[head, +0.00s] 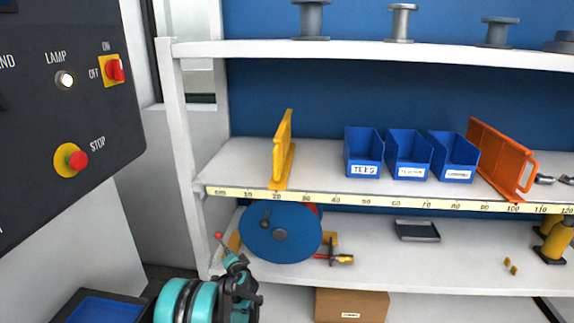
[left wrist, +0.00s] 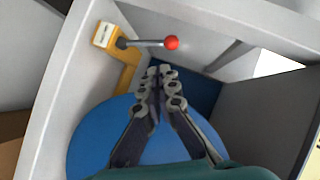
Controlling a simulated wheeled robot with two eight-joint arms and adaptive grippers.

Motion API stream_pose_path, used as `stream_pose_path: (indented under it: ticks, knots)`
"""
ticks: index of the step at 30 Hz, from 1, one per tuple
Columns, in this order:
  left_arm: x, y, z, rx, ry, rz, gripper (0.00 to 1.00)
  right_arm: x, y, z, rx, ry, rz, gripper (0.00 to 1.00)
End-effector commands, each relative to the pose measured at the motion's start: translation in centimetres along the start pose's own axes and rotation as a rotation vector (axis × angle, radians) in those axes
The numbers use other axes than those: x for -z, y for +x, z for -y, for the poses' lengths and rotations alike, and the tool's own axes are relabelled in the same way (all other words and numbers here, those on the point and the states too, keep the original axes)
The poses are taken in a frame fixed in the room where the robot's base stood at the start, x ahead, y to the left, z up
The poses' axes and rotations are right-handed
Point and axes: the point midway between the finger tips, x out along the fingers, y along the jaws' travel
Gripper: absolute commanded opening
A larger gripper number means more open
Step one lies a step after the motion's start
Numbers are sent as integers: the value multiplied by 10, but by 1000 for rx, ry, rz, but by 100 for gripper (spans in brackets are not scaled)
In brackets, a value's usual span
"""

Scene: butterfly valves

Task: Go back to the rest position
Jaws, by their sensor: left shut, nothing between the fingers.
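My left gripper (head: 232,259) is in front of the lower shelf, at the lower left of the head view. In the left wrist view its fingers (left wrist: 160,76) are together and hold nothing. A lever with a red ball end (head: 218,236) is just beyond the gripper; the lever (left wrist: 148,43) also shows in the left wrist view, on a yellow bracket (left wrist: 127,72), apart from the fingertips. A large blue disc (head: 290,247) stands on the lower shelf, with a dark handle (head: 265,219) on its face. The disc (left wrist: 88,147) is behind the fingers in the left wrist view. My right gripper is not in view.
A control panel (head: 50,125) with a lit lamp and red stop button is at the left. The middle shelf (head: 240,165) holds blue bins (head: 408,160) and yellow and orange racks. A cardboard box (head: 350,304) is below. The lower shelf has free room right of the disc.

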Motion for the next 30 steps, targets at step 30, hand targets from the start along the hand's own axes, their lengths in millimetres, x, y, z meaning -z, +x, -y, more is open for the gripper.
stream_pose_path:
  ticks: [30]
  knots:
    - [-88,-400,72,-564,-648,293,0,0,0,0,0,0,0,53]
